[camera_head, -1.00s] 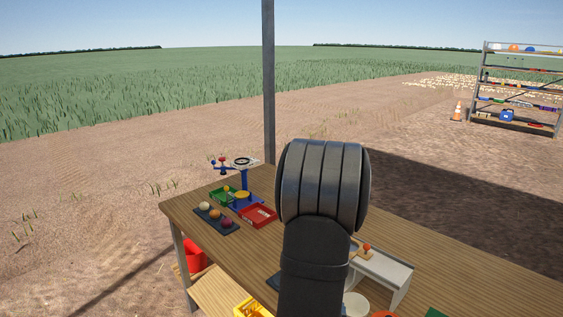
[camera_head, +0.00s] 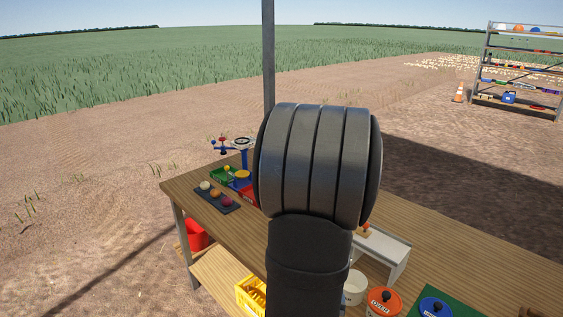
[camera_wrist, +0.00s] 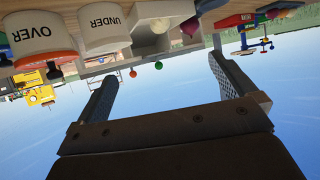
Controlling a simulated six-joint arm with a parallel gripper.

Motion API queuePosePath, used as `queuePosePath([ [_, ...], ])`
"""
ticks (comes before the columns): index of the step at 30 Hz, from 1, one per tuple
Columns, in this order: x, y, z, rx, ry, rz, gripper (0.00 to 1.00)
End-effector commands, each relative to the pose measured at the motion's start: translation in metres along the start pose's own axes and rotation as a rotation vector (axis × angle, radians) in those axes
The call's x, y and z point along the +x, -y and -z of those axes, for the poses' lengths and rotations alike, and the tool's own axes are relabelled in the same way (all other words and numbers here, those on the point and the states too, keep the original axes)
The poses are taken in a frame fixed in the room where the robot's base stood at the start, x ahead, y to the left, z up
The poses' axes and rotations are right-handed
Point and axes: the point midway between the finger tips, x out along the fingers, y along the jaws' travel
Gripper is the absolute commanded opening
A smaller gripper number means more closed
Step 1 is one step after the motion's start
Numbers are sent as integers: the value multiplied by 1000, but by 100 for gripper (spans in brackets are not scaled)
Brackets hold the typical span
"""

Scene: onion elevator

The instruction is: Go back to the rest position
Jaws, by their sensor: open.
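My gripper (camera_wrist: 164,70) is open and empty in the wrist view, its two fingers wide apart with sky between them. The table and its items show upside down along the top of that view, apart from the fingers. In the head view my dark arm stands large over the middle of the table (camera_head: 470,262) and hides part of it; the gripper itself is not seen there.
An orange-topped OVER container (camera_head: 384,302), a blue-topped container (camera_head: 436,307) and a white container (camera_head: 353,289) stand near the front. A white stand (camera_head: 385,252) is behind them. A blue ring-topped stand (camera_head: 244,158) is at the far left. A post (camera_head: 268,60) rises behind.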

Motion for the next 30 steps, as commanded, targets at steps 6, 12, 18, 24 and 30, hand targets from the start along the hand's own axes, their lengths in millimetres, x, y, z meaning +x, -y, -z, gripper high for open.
queuePosePath([
  [6, 29, 0, 0, 0, 2, 0, 100],
  [12, 57, 0, 0, 0, 2, 0, 100],
  [18, 61, 0, 1, 0, -1, 0, 100],
  [24, 32, 0, 1, 0, -2, 0, 100],
  [30, 6, 0, 1, 0, -3, 0, 100],
])
